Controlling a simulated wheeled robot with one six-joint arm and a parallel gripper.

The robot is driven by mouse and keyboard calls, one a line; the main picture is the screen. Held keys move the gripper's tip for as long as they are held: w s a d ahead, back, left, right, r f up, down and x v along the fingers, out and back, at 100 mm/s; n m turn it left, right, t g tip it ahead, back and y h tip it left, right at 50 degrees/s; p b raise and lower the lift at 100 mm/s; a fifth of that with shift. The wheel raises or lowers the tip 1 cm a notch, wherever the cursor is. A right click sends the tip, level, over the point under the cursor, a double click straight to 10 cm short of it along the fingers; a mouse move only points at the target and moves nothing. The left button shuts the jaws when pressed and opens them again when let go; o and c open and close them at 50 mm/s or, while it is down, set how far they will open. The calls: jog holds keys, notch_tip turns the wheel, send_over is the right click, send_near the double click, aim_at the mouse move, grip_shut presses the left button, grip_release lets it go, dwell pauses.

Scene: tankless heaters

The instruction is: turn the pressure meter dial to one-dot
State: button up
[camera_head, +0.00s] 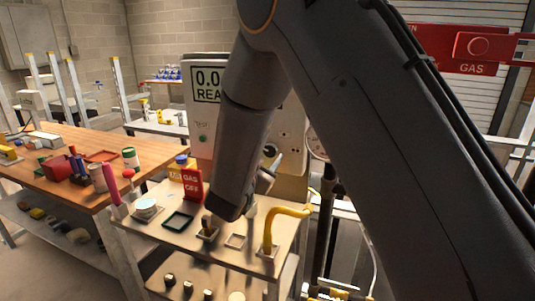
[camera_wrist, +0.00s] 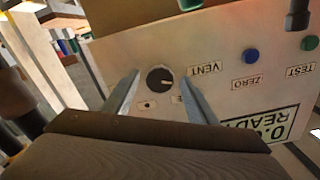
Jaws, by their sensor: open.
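The pressure meter (camera_head: 203,125) is a pale box with a "0.0 REA…" display, partly hidden behind my arm in the head view. In the wrist view its panel (camera_wrist: 225,70) appears upside down. The round black dial (camera_wrist: 160,79) has a small pale mark; its exact pointing is hard to tell. A one-dot label (camera_wrist: 147,104) lies at the dial's lower left, a VENT label (camera_wrist: 205,68) to its right, and another label is partly hidden by a finger. My gripper (camera_wrist: 160,75) is open, its fingers on either side of the dial with visible gaps.
The panel also has a blue ZERO button (camera_wrist: 251,56) and a green TEST button (camera_wrist: 309,43). A wooden workbench (camera_head: 85,145) stands left.

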jog(key=c, duration=1.1)
jog(key=shift+o, duration=0.2)
